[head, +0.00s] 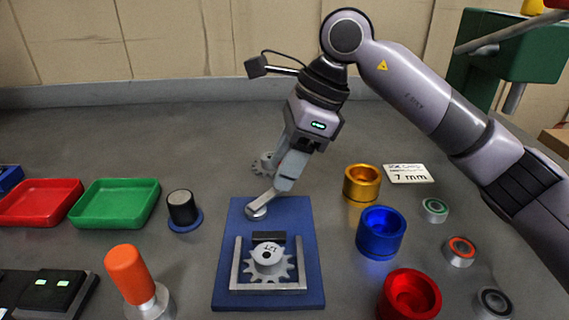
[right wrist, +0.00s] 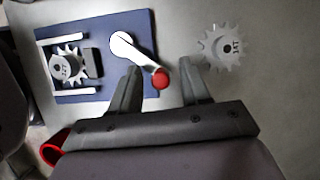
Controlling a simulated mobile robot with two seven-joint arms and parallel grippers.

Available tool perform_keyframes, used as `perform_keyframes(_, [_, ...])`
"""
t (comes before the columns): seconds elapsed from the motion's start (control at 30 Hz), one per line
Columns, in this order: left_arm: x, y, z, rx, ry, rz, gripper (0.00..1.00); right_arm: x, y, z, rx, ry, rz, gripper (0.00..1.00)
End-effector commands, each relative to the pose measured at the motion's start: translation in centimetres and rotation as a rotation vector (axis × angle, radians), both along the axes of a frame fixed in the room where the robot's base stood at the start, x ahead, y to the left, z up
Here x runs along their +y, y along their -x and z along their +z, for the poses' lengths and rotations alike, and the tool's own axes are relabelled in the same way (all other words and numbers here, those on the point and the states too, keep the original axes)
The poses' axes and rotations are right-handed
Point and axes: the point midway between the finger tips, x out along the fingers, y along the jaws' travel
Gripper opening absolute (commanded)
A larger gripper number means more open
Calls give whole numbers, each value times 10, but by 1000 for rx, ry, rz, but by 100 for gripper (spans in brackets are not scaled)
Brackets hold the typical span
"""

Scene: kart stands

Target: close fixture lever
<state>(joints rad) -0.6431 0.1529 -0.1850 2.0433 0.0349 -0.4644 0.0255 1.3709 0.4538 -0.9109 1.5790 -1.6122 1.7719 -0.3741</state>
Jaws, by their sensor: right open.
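The fixture lever (head: 258,207) is a grey arm on a pivot at the plate's far end, pointing away from the gear. In the right wrist view the lever (right wrist: 135,52) ends in a red knob (right wrist: 160,79) past the plate's edge. My right gripper (head: 277,188) is open over the lever's end. In the right wrist view its fingers (right wrist: 161,70) lie either side of the knob; I cannot tell whether they touch it. My left gripper is out of view.
A second gear (head: 265,164) lies behind my right gripper. Gold (head: 362,183), blue (head: 381,233) and red (head: 410,295) cups stand to the right. A black cylinder (head: 182,208), an orange-handled tool (head: 130,275) and a green tray (head: 115,204) are to the left.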

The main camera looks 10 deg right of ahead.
Motion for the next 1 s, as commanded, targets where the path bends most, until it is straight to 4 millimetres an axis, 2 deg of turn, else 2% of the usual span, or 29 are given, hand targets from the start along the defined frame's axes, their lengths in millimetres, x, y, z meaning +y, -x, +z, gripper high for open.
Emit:
perform_keyframes(0.27, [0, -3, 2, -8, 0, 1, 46, 2, 0, -3, -1, -1, 1, 46])
perform_keyframes(0.3, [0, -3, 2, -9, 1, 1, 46, 2, 0, -3, -1, -1, 1, 43])
perform_keyframes(0.43, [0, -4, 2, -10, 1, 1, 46, 2, 0, -3, -1, -1, 1, 1])
perform_keyframes(0.67, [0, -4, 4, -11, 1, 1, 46, 2, -1, -2, 0, 0, 14, 0])
perform_keyframes(1.0, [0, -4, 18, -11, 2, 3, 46, 10, -9, -1, 0, 1, 188, 0])
